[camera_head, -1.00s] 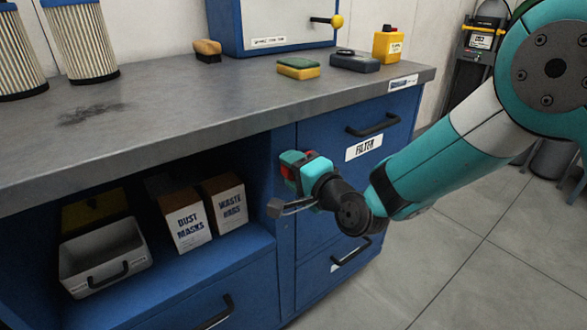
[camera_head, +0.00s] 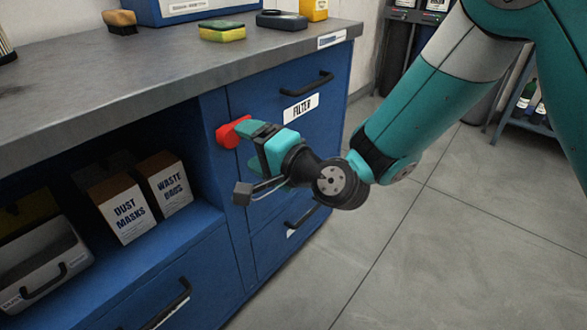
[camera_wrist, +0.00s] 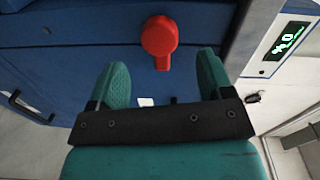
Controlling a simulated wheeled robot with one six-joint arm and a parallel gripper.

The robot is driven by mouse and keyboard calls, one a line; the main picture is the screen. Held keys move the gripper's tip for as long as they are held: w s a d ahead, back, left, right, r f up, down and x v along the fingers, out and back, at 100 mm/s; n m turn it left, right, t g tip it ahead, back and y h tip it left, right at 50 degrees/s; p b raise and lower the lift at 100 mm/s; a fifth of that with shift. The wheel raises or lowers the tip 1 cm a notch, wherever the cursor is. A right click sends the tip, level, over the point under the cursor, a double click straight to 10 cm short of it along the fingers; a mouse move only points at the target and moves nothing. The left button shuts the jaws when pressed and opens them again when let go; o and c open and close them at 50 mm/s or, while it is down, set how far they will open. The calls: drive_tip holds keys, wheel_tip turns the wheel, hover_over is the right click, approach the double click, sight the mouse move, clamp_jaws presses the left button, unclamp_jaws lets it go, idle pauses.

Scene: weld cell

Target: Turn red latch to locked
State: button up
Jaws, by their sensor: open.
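The red latch (camera_head: 231,132) is mounted on the blue cabinet front, left of the drawer marked FILTER. In the wrist view the latch (camera_wrist: 160,40) has a round head with a short narrower end pointing down the picture. My gripper (camera_head: 246,128) is beside the latch in the head view and hides part of it. In the wrist view my gripper (camera_wrist: 163,82) is open and empty, its two teal fingers apart. The latch lies just beyond the fingertips, between their lines. I cannot tell whether a finger touches it.
The FILTER drawer (camera_head: 260,97) has a black handle (camera_head: 307,91). The worktop (camera_head: 150,75) overhangs the cabinet. An open shelf (camera_head: 160,245) at left holds boxes and a grey bin (camera_head: 45,270). A panel with a green display (camera_wrist: 288,40) stands at right in the wrist view.

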drive_tip(key=f+b+v, duration=0.1)
drive_tip(key=b+v, duration=0.4)
drive_tip(key=v, duration=0.5)
drive_tip(key=shift+s+d+r, duration=0.2)
drive_tip(key=shift+d+r, duration=0.05)
drive_tip(key=shift+r, duration=0.2)
drive_tip(key=s+d+n+g+h, duration=0.1)
drive_tip(key=s+d+n+g, duration=0.1)
drive_tip(key=s+n+g, duration=0.7)
drive_tip(key=s+d+n+g+h+p, duration=0.1)
drive_tip(key=s+d+n+h, duration=0.1)
drive_tip(key=s+d+h, duration=0.35)
drive_tip(key=s+d+n+h, duration=0.2)
drive_tip(key=d+h, duration=0.1)
drive_tip(key=d, duration=0.5)
wheel_tip(320, 180, up, 30)
drive_tip(key=p, duration=3)
drive_tip(key=shift+w+a, duration=0.2)
drive_tip(key=shift+a, duration=0.05)
